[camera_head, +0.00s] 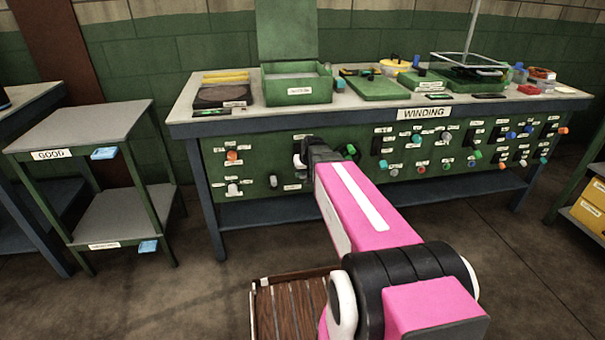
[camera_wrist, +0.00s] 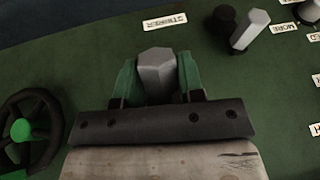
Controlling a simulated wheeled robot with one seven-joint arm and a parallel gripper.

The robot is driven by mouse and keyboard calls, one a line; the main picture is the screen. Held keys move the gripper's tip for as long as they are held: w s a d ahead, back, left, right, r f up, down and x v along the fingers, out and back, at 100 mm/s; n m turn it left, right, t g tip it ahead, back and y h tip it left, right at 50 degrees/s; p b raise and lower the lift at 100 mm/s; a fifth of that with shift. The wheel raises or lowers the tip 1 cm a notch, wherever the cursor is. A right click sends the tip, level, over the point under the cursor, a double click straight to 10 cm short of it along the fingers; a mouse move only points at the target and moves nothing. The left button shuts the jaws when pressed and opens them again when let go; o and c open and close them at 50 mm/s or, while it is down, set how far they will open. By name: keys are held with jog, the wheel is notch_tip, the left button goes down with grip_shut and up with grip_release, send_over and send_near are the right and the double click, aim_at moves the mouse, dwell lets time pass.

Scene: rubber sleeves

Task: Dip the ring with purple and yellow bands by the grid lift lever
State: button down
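The ring with purple and yellow bands cannot be made out in either view. In the wrist view, my gripper (camera_wrist: 157,75) has a green finger close on each side of a grey six-sided handle (camera_wrist: 156,65), seen end-on, and looks shut on it. An upside-down label (camera_wrist: 165,20) lies just above the handle; I cannot read it surely. In the head view, my gripper (camera_head: 312,153) is at the left part of the front control panel (camera_head: 262,160), and my arm hides part of it. I cannot tell which control is the grid lift lever.
A black wheel with a green hub (camera_wrist: 22,130) and a grey-and-black lever (camera_wrist: 243,30) flank my gripper. On the bench (camera_head: 385,108) stand an open green box (camera_head: 297,92), a black device with yellow strips (camera_head: 222,95) and other items. A shelf stand (camera_head: 85,125) is at left.

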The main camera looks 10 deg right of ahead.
jog(key=shift+r, duration=0.1)
jog(key=shift+s+r+g, duration=0.25)
jog(key=shift+r+g, duration=0.8)
jog(key=shift+g, duration=0.45)
jog(key=shift+s+r+g, duration=0.25)
jog(key=shift+r+g, duration=0.75)
jog(key=shift+g, duration=0.5)
jog(key=c, duration=0.7)
grip_release()
jog(key=shift+c, duration=0.2)
jog(key=shift+r, duration=0.15)
jog(key=shift+r, duration=0.25)
jog(key=v, duration=0.3)
jog(key=shift+s+a+r, duration=0.25)
jog(key=shift+a+r, duration=0.05)
jog(key=shift+r, duration=0.05)
jog(key=s+a+r, duration=0.6)
jog(key=a, duration=0.4)
jog(key=shift+r, duration=0.35)
